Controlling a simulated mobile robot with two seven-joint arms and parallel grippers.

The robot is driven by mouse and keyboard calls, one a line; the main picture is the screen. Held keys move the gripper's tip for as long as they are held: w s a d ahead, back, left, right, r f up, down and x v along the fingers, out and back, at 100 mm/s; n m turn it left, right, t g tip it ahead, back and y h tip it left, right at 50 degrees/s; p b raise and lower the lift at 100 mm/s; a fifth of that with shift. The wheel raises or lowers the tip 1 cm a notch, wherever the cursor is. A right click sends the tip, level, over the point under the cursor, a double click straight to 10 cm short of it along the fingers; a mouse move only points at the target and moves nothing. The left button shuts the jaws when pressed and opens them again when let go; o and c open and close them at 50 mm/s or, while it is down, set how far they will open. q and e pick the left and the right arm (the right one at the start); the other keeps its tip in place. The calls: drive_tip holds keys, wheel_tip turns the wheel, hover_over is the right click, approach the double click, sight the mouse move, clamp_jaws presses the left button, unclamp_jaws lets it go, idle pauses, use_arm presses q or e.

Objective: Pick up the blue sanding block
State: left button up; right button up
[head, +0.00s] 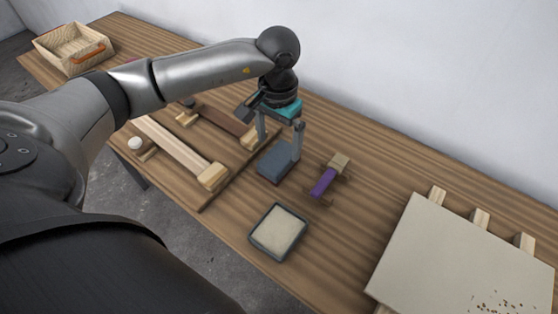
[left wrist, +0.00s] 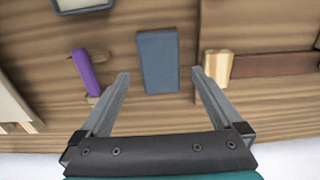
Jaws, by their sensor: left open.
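The blue sanding block (head: 274,165) lies flat on the wooden workbench (head: 345,225), near its middle. In the left wrist view the block (left wrist: 158,58) is in line with the gap between my fingers, with bare wood on both sides of it. My left gripper (head: 279,148) is open and empty, pointing down just over the block, one finger to each side. In the left wrist view the gripper (left wrist: 160,76) shows its two fingers spread wider than the block. How high the fingertips are above the bench is hard to tell. My right gripper does not show.
A purple-handled tool (head: 323,181) lies just right of the block. A wooden frame with clamp-like bars (head: 180,150) lies to its left. A dark-rimmed tray (head: 278,232) is nearer the front edge.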

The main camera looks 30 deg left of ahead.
sight(279, 156)
use_arm(q)
drive_tip(key=shift+f, duration=0.65)
wheel_tip(279, 156, down, 4)
drive_tip(key=shift+w+f, duration=0.1)
drive_tip(key=shift+f, duration=0.1)
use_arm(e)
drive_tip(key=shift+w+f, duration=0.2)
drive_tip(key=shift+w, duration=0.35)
use_arm(q)
drive_tip(key=c, duration=1.4)
drive_tip(key=shift+c, duration=0.2)
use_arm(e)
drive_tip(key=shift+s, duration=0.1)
use_arm(q)
drive_tip(key=shift+r, duration=0.15)
wheel_tip(279, 156, up, 20)
drive_tip(key=p, duration=0.1)
drive_tip(key=shift+p, duration=0.35)
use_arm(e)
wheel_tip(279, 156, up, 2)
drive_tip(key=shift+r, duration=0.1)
